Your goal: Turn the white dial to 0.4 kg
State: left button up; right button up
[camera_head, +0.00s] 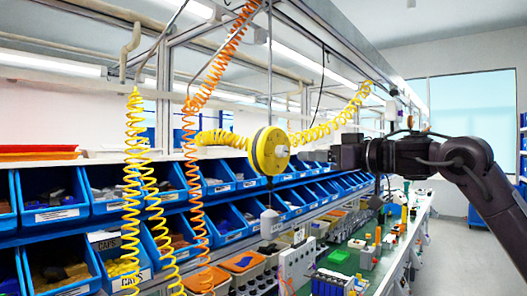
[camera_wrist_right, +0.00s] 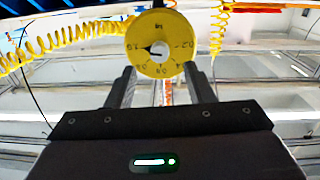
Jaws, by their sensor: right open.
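A round yellow hanging unit (camera_head: 263,151) hangs on a cord in the middle of the head view. Its yellow face fills the top middle of the right wrist view (camera_wrist_right: 180,30), with black markings around a white dial (camera_wrist_right: 159,48) at its centre. A dark pointer mark appears to lie left of the dial; the numbers are too small to read surely. My right gripper (camera_head: 312,155) is just right of the unit and faces the dial. In the wrist view, its two fingers (camera_wrist_right: 159,70) are apart, below the dial, with nothing between them. My left gripper is out of view.
Yellow coiled hoses (camera_head: 131,190) and an orange coiled hose (camera_head: 190,150) hang at the left, with another yellow coil (camera_head: 335,122) beside the unit. Blue bins (camera_head: 55,215) line the rack behind. A green workbench (camera_head: 340,262) with small items runs below.

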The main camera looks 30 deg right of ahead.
aim_at(285, 152)
jog(key=p+x, duration=0.1)
jog(key=x, duration=0.1)
jog(key=p+x, duration=0.1)
jog(key=x, duration=0.1)
jog(key=p+x, duration=0.1)
jog(key=x, duration=0.1)
jog(key=shift+r, duration=0.4)
jog(key=shift+w+a+f, duration=0.1)
jog(key=shift+w+a, duration=0.05)
jog(key=shift+w, duration=0.3)
jog(key=shift+c, duration=0.3)
jog(key=c, duration=0.9)
